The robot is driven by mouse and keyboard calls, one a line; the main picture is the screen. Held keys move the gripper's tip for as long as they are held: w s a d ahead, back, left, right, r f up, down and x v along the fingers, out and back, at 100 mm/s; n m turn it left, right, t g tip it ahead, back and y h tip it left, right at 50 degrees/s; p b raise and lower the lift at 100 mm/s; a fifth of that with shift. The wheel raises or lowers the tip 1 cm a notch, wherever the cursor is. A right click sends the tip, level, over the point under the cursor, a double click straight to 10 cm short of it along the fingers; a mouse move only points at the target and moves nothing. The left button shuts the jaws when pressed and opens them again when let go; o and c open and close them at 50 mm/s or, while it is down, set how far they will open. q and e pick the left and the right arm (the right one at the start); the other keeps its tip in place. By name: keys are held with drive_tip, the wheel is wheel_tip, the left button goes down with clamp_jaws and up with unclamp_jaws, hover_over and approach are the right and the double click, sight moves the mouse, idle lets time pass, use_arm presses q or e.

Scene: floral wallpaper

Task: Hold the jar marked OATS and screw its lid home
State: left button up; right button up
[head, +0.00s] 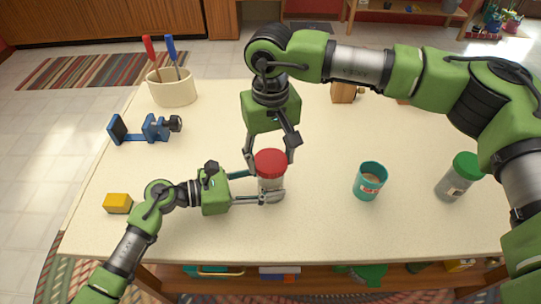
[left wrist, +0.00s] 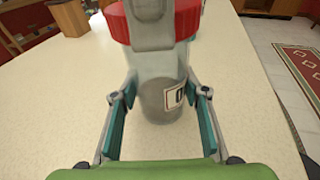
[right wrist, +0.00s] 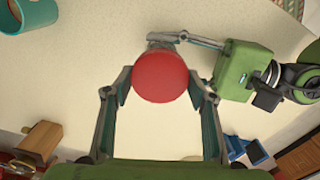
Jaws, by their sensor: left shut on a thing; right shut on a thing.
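A clear jar (head: 270,184) with a red lid (head: 271,161) stands upright near the front middle of the table. My left gripper (head: 264,186) is shut on the jar body from the left. The jar body (left wrist: 160,98) also shows between its fingers in the left wrist view, with a partly visible label (left wrist: 174,97) bearing a dark mark I cannot fully read. My right gripper (head: 271,158) comes down from above and is shut on the red lid, seen from above in the right wrist view (right wrist: 160,77). The lid sits over the jar mouth; how tightly is unclear.
A teal cup (head: 370,182) and a green-lidded jar (head: 459,177) stand to the right. A yellow block (head: 118,204), a blue clamp-like tool (head: 150,128) and a cream crock (head: 172,90) with two handles are left. A wooden object (head: 343,92) is at the back.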

drive_tip(key=m, duration=1)
drive_tip(key=shift+m, duration=0.3)
drive_tip(key=o, duration=0.8)
drive_tip(key=shift+o, duration=0.2)
drive_tip(key=n, duration=0.6)
drive_tip(key=shift+n, duration=0.4)
drive_tip(key=n, duration=0.6)
drive_tip(key=shift+c, duration=0.3)
drive_tip(key=c, duration=0.8)
